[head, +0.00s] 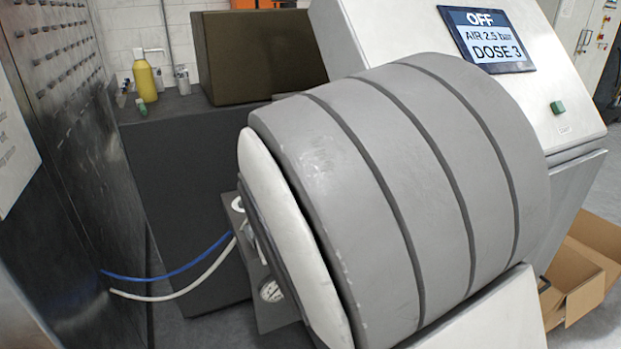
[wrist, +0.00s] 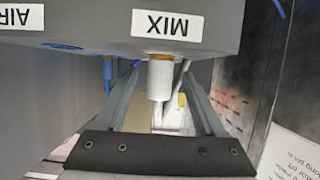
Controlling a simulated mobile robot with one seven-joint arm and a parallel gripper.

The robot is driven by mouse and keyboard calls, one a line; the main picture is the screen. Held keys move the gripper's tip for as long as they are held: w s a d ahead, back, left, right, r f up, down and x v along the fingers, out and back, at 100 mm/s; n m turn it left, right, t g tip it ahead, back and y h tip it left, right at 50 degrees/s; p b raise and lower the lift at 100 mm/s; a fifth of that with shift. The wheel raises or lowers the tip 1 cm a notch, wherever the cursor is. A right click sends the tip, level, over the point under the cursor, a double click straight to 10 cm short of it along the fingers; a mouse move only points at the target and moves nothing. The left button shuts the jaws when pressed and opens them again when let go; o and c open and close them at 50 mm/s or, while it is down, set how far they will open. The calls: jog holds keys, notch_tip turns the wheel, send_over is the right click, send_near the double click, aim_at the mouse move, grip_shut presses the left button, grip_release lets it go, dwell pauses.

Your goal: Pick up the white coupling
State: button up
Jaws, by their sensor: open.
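The white coupling (wrist: 161,80) shows in the wrist view as a short white cylinder on a brass-coloured port under the upside-down MIX label (wrist: 167,24). A white hose (wrist: 174,108) shows close behind it. My gripper (wrist: 160,88) is open, with one dark finger on each side of the coupling in the picture. I see gaps at both sides and cannot tell how deep the coupling lies between the fingers. In the head view a large grey ribbed body, probably part of my arm, hides my gripper; I cannot make out the coupling there.
A blue coupling (wrist: 107,70) hangs from the AIR port beside it. In the head view blue (head: 180,270) and white hoses run from the dark metal wall (head: 75,150) at left. The washer's display (head: 487,38) reads OFF. A yellow bottle (head: 145,82) stands on the bench behind.

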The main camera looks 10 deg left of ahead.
jog(key=shift+w+a+f, duration=0.2)
jog(key=shift+w+a, duration=0.05)
jog(key=shift+w, duration=0.15)
grip_shut()
jog(key=shift+r, duration=0.1)
